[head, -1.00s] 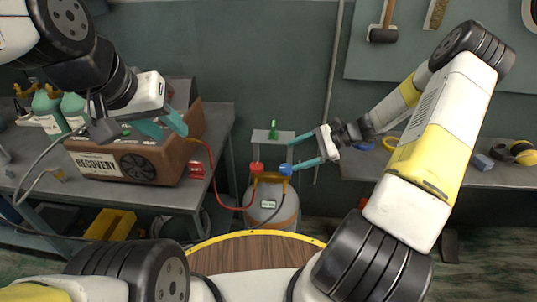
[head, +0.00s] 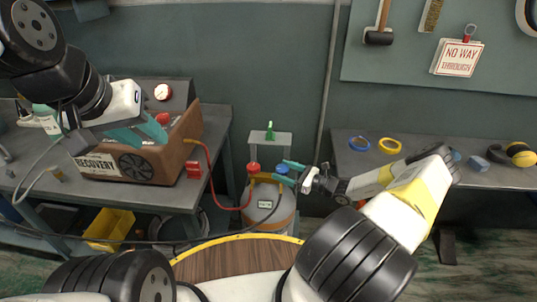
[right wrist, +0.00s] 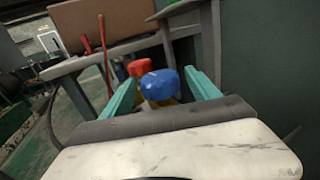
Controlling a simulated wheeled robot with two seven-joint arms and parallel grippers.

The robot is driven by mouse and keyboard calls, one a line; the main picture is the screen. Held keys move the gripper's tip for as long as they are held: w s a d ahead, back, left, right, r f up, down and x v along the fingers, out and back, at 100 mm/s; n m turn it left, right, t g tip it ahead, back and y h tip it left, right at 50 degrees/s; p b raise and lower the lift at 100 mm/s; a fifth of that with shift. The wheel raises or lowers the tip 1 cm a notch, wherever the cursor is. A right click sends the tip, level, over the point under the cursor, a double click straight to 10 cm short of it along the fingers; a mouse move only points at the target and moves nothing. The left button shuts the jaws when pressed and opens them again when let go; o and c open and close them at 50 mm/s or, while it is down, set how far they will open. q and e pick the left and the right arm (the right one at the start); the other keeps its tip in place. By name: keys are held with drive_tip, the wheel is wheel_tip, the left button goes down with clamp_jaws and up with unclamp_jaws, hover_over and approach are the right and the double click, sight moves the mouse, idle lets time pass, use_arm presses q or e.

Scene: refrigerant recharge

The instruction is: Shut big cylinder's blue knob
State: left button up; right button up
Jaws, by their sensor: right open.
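The big cylinder (head: 270,212) is a grey tank standing on the floor between the two benches, with a red knob (head: 253,168) and a blue knob (head: 281,169) on top. My right gripper (head: 287,173) is open at the blue knob. In the right wrist view the blue knob (right wrist: 162,84) lies between the teal fingers of the right gripper (right wrist: 160,90), nearer the right finger; I cannot tell whether they touch it. The red knob (right wrist: 139,67) is just beyond it. My left gripper (head: 142,133) hovers open and empty by the recovery machine (head: 170,155).
A red hose (head: 214,180) runs from the machine to the cylinder. A small stand (head: 283,138) with a green item is behind the cylinder. The right bench (head: 450,178) holds blue and yellow rings and ear muffs. A yellow bin (head: 108,228) stands under the left bench.

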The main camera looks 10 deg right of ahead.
drive_tip(key=shift+x, duration=1.65)
drive_tip(key=shift+c, duration=0.4)
drive_tip(key=c, duration=1.3)
